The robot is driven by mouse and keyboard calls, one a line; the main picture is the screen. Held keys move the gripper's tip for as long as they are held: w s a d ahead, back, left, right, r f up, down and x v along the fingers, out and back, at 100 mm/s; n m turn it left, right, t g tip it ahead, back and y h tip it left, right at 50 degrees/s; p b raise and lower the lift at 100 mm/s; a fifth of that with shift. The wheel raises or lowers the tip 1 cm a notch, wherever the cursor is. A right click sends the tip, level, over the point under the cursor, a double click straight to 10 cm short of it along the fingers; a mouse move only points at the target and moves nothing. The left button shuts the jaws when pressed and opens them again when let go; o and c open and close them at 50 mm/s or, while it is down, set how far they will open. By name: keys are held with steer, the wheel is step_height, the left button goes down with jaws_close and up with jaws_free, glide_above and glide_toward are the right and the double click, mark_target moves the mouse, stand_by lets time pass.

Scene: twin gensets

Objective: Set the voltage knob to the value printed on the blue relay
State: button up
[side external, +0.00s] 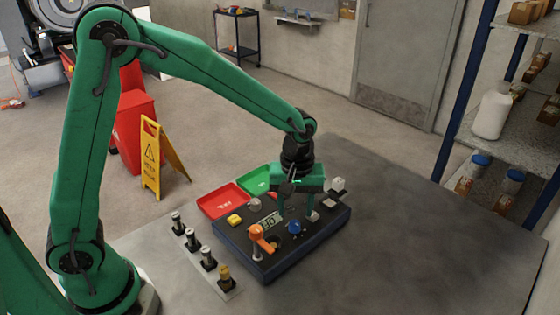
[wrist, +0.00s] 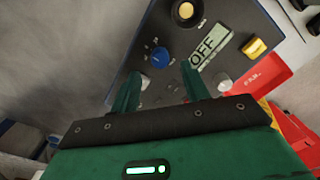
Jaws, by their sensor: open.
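A round blue knob (side external: 295,227) stands on the dark control panel (side external: 318,238), with small marks around it in the wrist view (wrist: 160,57). I cannot read its setting or tell for certain that it is the voltage knob. My gripper (side external: 296,212) points down over the panel, open and empty. In the wrist view its fingertips (wrist: 160,70) are apart, with the blue knob just beyond the gap between them. A display (wrist: 208,46) beside the knob reads OFF. I cannot make out a blue relay or a printed value in either view.
The panel also carries an orange lever (side external: 257,238), a yellow block (side external: 234,219) and pale knobs. A strip with several black cylinders (side external: 208,259) lies left of it. Red (side external: 210,207) and green (side external: 250,184) trays sit behind. The table's right side (side external: 430,240) is clear.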

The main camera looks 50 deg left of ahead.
mark_target(295, 223)
steer(key=shift+f, duration=2.15)
steer(key=shift+c, duration=0.5)
steer(key=c, duration=0.9)
steer(key=shift+m, duration=0.4)
steer(key=m, duration=0.8)
